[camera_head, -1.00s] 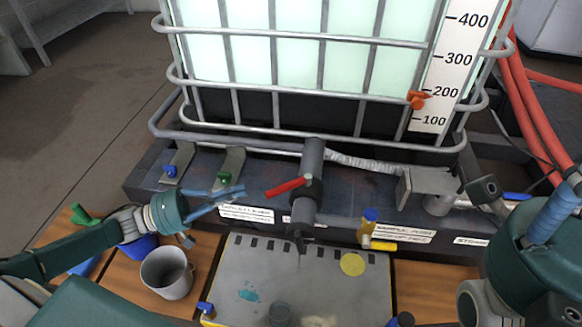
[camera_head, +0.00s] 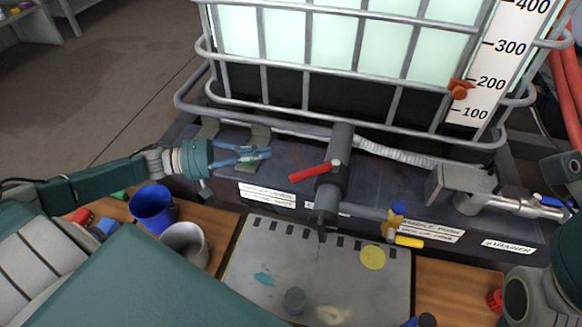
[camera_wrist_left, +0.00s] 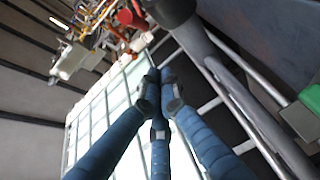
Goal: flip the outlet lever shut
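The red outlet lever (camera_head: 314,172) sits on the dark grey vertical outlet pipe (camera_head: 333,185) in front of the tank, its free end pointing left and slightly down. My left gripper (camera_head: 268,153) is left of the lever's free end and a little higher in the picture, apart from it. Its blue fingers come together at the tips with nothing between them. The left wrist view shows the same fingertips (camera_wrist_left: 161,78) closed together, with the tank's cage behind. My right gripper's fingers are out of view; only part of that arm shows at the right edge.
The caged tank (camera_head: 330,50) stands behind, with an orange marker (camera_head: 460,89) on its scale. A blue cup (camera_head: 153,207) and a grey cup (camera_head: 184,245) stand front left, beside a grey mat (camera_head: 335,265).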

